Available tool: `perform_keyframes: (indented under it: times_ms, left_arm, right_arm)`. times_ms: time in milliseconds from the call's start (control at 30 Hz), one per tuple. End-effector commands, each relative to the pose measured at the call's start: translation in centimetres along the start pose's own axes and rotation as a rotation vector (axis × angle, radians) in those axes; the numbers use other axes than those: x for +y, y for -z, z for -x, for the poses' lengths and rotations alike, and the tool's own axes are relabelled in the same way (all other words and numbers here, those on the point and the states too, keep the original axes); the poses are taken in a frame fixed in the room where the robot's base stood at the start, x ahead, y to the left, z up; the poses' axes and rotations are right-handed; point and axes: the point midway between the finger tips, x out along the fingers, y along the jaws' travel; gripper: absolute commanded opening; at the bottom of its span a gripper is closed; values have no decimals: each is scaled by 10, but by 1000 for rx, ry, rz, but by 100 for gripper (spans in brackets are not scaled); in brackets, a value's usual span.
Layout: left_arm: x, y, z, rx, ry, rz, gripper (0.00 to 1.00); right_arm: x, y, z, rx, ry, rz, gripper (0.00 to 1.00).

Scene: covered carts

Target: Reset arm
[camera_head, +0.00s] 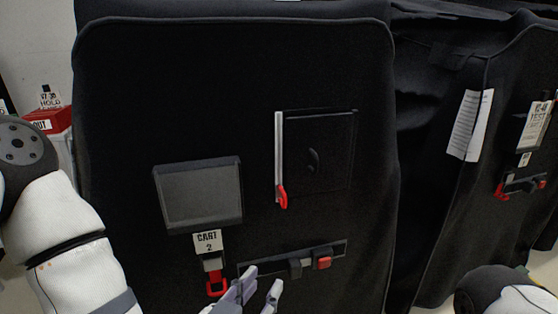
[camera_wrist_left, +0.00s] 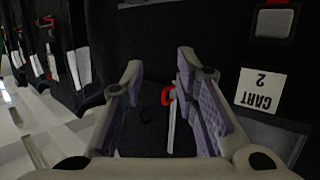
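My left arm (camera_head: 75,265) comes in from the left. My left gripper (camera_head: 256,292) is low in front of the black cover of cart 2 (camera_head: 230,90), just below a strip with a dark block and a red block (camera_head: 322,263). Its fingers are apart with nothing between them. In the left wrist view the left gripper (camera_wrist_left: 157,85) is also open and empty, with the white bar and its red end (camera_wrist_left: 169,97) seen beyond the gap. Part of my right arm (camera_head: 505,292) shows at the bottom right; its gripper is out of view.
The cover bears a grey panel (camera_head: 200,195), a "CART 2" label (camera_head: 208,243), a red clip (camera_head: 217,284), a white bar with a red end (camera_head: 279,155) and a dark square panel (camera_head: 322,150). Another covered cart (camera_head: 440,200) stands right. A red box (camera_head: 50,121) is far left.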

Motion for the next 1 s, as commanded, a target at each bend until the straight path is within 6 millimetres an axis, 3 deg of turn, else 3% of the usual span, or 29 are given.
perform_keyframes:
  times_ms: [133, 200, 300, 400, 500, 600, 700, 1000]
  left_arm:
    - [-10, -122, 61, -455, -35, 81, 28]
    - [-19, -174, 106, -676, -18, 132, 28]
    - [-33, -231, 184, -976, 40, 201, 28]
    - [-47, -263, 258, -1223, 125, 259, 28]
    - [-57, -277, 314, -1393, 202, 297, 28]
    - [-62, -282, 343, -1481, 247, 316, 28]
    - [-63, -284, 351, -1507, 260, 323, 28]
    - [-63, -285, 350, -1505, 257, 323, 28]
  right_arm:
    - [-1, 10, 27, 63, 3, -1, 40]
    - [-1, 14, 37, 88, 4, -1, 40]
    - [-1, 19, 51, 123, 6, -2, 40]
    - [-2, 24, 62, 153, 7, -3, 40]
    - [-2, 27, 69, 172, 8, -3, 40]
    - [-2, 28, 71, 179, 9, -3, 40]
    - [-2, 28, 70, 178, 9, -3, 40]
    - [-2, 27, 70, 174, 9, -3, 40]
